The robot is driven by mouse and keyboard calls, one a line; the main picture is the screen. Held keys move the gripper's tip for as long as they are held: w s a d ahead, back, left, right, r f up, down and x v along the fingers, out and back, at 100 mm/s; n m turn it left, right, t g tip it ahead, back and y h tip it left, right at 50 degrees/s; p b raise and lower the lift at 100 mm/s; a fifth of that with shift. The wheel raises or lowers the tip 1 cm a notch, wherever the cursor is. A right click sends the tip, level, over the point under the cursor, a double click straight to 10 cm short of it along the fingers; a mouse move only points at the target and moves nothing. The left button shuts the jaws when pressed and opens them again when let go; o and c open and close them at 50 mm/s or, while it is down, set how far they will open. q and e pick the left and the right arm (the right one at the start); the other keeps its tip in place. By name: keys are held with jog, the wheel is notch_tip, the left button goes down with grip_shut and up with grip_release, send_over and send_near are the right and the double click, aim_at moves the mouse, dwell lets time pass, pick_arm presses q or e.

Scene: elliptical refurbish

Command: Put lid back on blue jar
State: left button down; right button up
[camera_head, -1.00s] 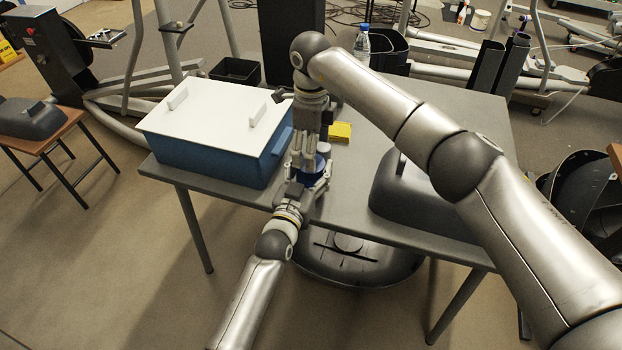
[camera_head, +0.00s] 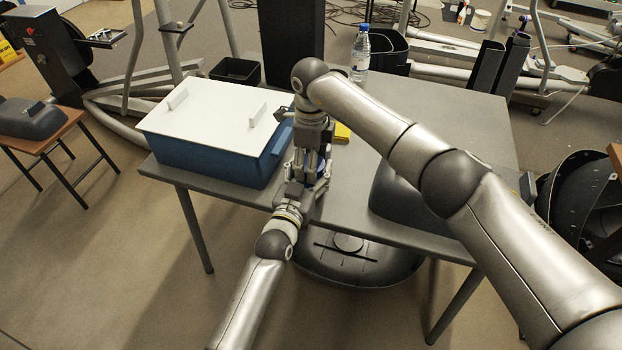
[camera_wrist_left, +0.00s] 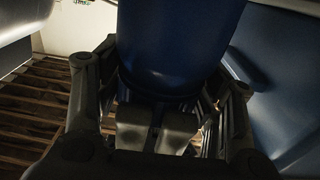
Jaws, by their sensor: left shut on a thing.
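The blue jar (camera_wrist_left: 175,48) shows in the left wrist view, between the fingers of my left gripper (camera_wrist_left: 160,118). In the head view my left gripper (camera_head: 305,182) is shut on the jar at the table's front edge. My right gripper (camera_head: 313,165) points down directly over the jar and hides most of it. I cannot tell whether its fingers are open or shut. The lid cannot be made out; the jar's top is hidden behind the right gripper.
A large blue bin with a white cover (camera_head: 215,110) stands close on the left of the grippers. A dark grey case (camera_head: 395,205) lies on the right of the grey table (camera_head: 455,118). A yellow item (camera_head: 342,133) and a water bottle (camera_head: 360,58) are behind.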

jog(key=shift+c, duration=0.9)
jog(key=shift+m, duration=1.7)
jog(key=o, duration=1.1)
jog(key=shift+a, duration=0.1)
